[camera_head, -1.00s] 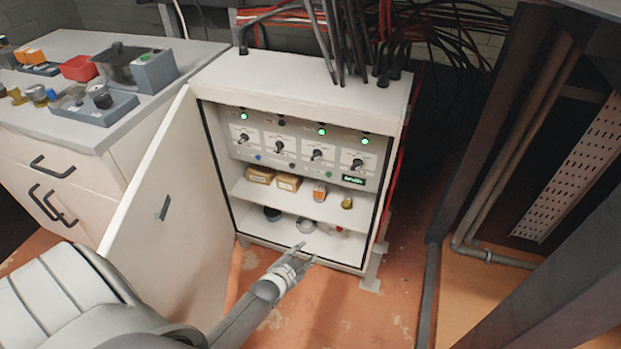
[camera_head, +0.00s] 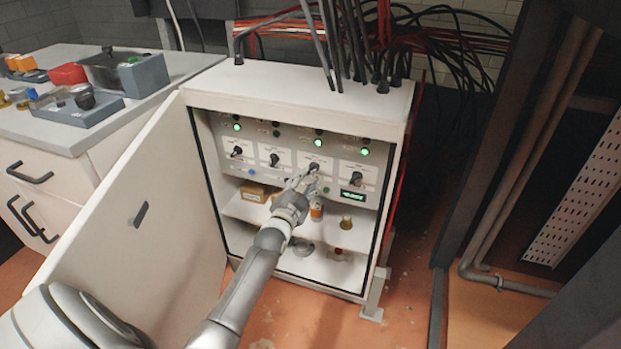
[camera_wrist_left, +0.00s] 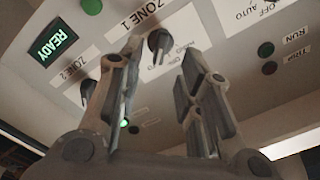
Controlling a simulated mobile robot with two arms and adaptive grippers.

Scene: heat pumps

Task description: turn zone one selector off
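The zone one selector (camera_head: 313,167) is a black knob on a white plate, third from the left in the cabinet's row of selectors. In the left wrist view, that knob (camera_wrist_left: 158,40) sits beside the "ZONE 1" label, and its position marks are too blurred to read. My left gripper (camera_head: 306,181) is at the panel just below this selector. In the left wrist view, my left gripper (camera_wrist_left: 160,58) is open, with the knob between and beyond its fingertips. I cannot tell whether they touch it. My right gripper is not in view.
The zone two selector (camera_wrist_left: 88,90) is close to one finger. A green READY display (camera_head: 352,195) lies right of the gripper. The shelf below holds a small box (camera_head: 252,192) and jars. The open cabinet door (camera_head: 140,230) stands left of my arm.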

